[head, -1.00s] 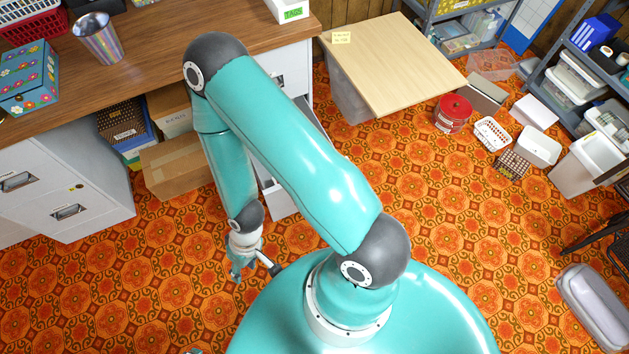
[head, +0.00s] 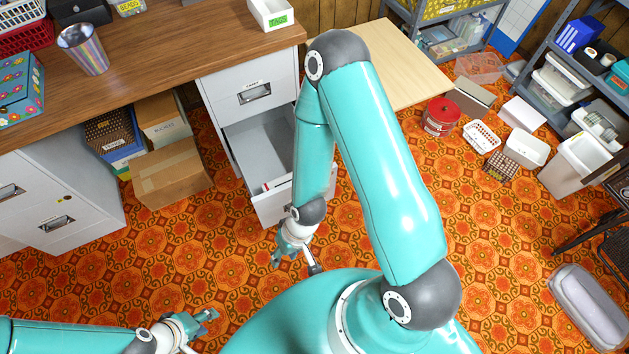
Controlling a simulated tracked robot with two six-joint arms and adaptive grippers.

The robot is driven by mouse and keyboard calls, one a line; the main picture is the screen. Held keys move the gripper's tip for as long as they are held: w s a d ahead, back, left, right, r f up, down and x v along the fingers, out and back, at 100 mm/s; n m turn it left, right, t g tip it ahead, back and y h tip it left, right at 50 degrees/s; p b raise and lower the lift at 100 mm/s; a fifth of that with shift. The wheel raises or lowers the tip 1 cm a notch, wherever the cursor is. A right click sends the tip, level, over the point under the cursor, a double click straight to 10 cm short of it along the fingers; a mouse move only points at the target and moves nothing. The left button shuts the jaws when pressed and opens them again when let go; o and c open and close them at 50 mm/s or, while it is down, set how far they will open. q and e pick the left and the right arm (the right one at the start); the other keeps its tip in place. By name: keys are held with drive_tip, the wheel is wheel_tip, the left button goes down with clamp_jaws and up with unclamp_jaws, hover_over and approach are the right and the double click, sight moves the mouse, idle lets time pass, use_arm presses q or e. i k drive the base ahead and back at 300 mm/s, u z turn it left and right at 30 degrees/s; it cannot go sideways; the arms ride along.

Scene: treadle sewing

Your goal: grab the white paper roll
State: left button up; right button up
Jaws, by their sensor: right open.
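I cannot pick out the white paper roll with certainty. Small white roll-like shapes (head: 590,54) sit in a dark bin on the right shelf, too small to identify. My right gripper (head: 278,257) is open and empty, above the carpet in front of the open drawer (head: 262,142). My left gripper (head: 208,317) is low at the left, above the carpet, with nothing visible in it. Whether its fingers are open is unclear. Both grippers are far from the shelf. My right arm hides part of the drawer and of the light wooden table (head: 400,65).
A wooden desk (head: 165,55) with cabinets fills the upper left. Cardboard boxes (head: 170,175) stand beneath it. A red tin (head: 441,116), white baskets (head: 481,136) and a white bin (head: 575,165) stand on the floor at the right. A grey shelf (head: 555,70) is behind. Carpet between is clear.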

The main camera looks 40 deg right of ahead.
sight(269, 186)
drive_tip(key=z, duration=0.4)
drive_tip(key=i, duration=1)
